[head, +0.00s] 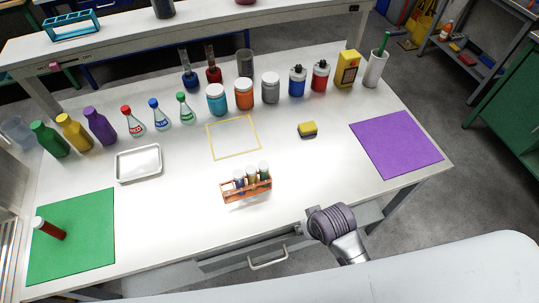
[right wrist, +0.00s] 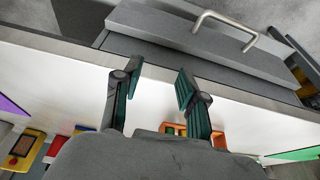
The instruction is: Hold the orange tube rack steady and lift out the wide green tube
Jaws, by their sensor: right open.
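The orange tube rack (head: 246,197) stands near the front middle of the white table. My right gripper (right wrist: 158,75) is open and empty, over the front edge of the table. In the right wrist view the rack (right wrist: 219,140) shows only in part, behind a finger and the gripper body. My left gripper is in neither view.
Bottles and jars line the back. A drawer handle (head: 267,261) juts out in front.

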